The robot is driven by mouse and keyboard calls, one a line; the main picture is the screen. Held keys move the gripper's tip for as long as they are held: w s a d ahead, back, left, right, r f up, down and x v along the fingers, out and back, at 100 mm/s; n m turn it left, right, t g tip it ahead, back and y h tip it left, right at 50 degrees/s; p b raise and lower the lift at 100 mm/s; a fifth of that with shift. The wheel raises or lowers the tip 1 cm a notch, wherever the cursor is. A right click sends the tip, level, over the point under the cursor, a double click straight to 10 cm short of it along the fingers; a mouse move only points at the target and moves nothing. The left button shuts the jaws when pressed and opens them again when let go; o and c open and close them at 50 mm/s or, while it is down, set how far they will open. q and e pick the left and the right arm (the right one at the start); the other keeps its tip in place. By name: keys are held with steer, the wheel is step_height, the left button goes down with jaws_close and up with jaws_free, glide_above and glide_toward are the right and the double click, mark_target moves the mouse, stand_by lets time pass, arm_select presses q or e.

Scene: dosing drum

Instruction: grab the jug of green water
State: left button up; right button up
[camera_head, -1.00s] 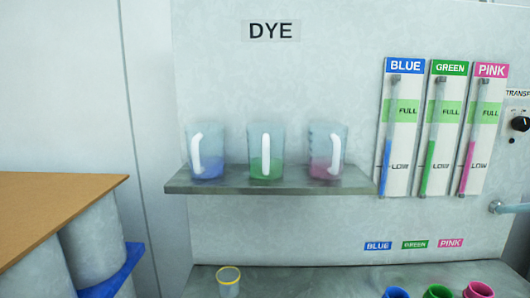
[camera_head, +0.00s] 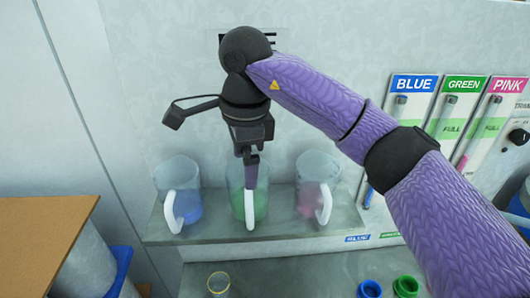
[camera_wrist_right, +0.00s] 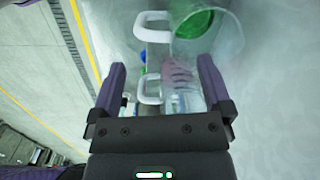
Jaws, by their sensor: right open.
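The jug of green water (camera_head: 262,205) is the middle one of three clear jugs on the shelf, upright, with its white handle (camera_head: 249,210) toward me. My right gripper (camera_head: 251,165) points down at the upper part of this jug in the head view and covers some of it. In the right wrist view the green jug (camera_wrist_right: 222,45) and its handle (camera_wrist_right: 138,28) lie beyond the fingertips, toward the top. The right gripper (camera_wrist_right: 161,75) is open, with no jug clearly held between its fingers. My left gripper is not in view.
The blue jug (camera_head: 187,206) stands left of the green one and the pink jug (camera_head: 309,199) right, both close by on the grey shelf (camera_head: 215,233). A yellow-rimmed cup (camera_head: 218,283) and coloured cups stand on the lower counter. A brown board (camera_head: 40,232) is at the left.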

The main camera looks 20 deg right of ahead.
mark_target(247, 195)
steer(key=f, duration=0.3)
steer(key=shift+s+d+f+h, duration=0.1)
steer(key=shift+s+d+h, duration=0.1)
steer(key=shift+s+h, duration=0.1)
steer(key=f, duration=0.2)
steer(key=f+p, duration=0.1)
steer(key=f, duration=0.1)
steer(key=f+p, duration=0.1)
steer(key=f, duration=0.1)
steer(key=shift+w+a, duration=0.1)
steer(key=shift+a, duration=0.15)
steer(key=shift+c, duration=0.4)
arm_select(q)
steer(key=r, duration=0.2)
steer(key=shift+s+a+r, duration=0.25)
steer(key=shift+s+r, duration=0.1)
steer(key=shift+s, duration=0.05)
arm_select(e)
steer(key=shift+r, duration=0.1)
jaws_close()
